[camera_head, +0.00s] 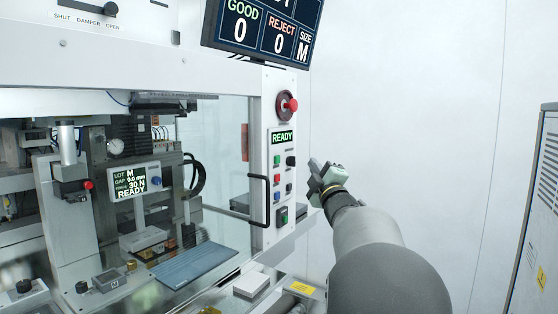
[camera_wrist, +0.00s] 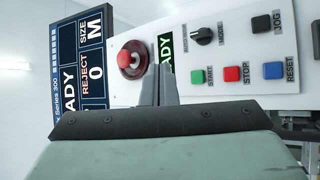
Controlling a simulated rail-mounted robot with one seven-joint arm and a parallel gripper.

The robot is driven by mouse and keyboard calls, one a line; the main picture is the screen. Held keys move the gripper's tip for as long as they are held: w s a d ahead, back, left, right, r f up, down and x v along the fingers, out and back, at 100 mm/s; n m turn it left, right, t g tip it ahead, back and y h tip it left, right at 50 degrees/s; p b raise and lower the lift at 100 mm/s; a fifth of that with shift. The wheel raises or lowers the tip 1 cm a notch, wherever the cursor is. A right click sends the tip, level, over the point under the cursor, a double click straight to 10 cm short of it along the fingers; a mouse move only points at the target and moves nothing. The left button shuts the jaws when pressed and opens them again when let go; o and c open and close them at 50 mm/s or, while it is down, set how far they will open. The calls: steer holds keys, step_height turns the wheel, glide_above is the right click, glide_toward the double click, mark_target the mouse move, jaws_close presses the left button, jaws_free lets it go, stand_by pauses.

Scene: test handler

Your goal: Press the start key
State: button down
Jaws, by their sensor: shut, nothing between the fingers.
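The start key is a green square button (camera_wrist: 198,76) labelled START in the wrist view, on a white control panel. In the head view it is the upper green key (camera_head: 277,160) on the panel, below the READY display (camera_head: 283,137). My gripper (camera_head: 316,165) is to the right of the panel in the head view, apart from it. In the wrist view its fingers (camera_wrist: 158,72) are shut together with nothing between them. They point toward the panel, to the left of the start key.
The red emergency knob (camera_wrist: 126,59) is left of the fingers in the wrist view. A red STOP key (camera_wrist: 232,74), blue RESET key (camera_wrist: 273,70), black JOG key (camera_wrist: 261,23) and mode knob (camera_wrist: 201,35) surround the start key. A door handle (camera_head: 260,200) projects left of the panel.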

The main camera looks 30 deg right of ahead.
mark_target(277, 159)
steer(key=w+a, duration=0.3)
steer(key=w, duration=0.4)
steer(key=shift+w+p, duration=0.25)
steer(key=shift+p, duration=0.1)
stand_by(0.9)
steer(key=shift+w+f, duration=0.1)
stand_by(0.8)
steer(key=shift+w+a+b, duration=0.15)
steer(key=shift+w+b, duration=0.15)
steer(key=shift+b, duration=0.2)
